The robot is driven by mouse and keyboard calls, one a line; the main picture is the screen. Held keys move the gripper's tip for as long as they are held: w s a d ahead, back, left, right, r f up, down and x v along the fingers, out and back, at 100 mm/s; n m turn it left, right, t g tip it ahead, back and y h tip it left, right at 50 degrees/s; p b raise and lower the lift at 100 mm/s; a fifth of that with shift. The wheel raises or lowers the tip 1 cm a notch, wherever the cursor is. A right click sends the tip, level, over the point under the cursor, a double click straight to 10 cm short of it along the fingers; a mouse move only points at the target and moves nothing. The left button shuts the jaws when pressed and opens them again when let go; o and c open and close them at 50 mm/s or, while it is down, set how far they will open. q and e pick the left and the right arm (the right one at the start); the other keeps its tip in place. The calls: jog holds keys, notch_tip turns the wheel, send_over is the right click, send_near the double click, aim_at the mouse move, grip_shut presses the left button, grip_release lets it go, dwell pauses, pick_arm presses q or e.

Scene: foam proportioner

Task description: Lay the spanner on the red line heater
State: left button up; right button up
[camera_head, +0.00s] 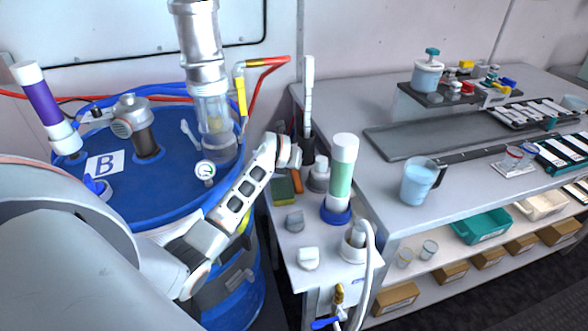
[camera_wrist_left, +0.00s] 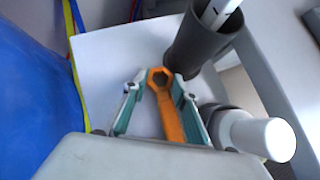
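An orange spanner (camera_wrist_left: 168,104) with a ring-shaped end lies on the small white side table in the left wrist view. Its handle also seems to show as an orange strip in the head view (camera_head: 297,186). My left gripper (camera_wrist_left: 160,98) is open above the table, its teal-padded fingers on either side of the spanner, the right finger closer to it. In the head view, my left gripper (camera_head: 289,152) is partly hidden at the end of its arm. A bent red pipe (camera_head: 262,82) rises behind the drum; I cannot tell which part is the red line heater. My right gripper is out of view.
A dark cup (camera_wrist_left: 204,44) holding a white rod stands just beyond the spanner. A white-capped bottle (camera_wrist_left: 264,137) stands to its right. The blue drum (camera_head: 185,185) with pumps is on the left. A long bench (camera_head: 470,190) with a jug and trays fills the right.

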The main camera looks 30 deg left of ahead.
pick_arm(q)
grip_shut()
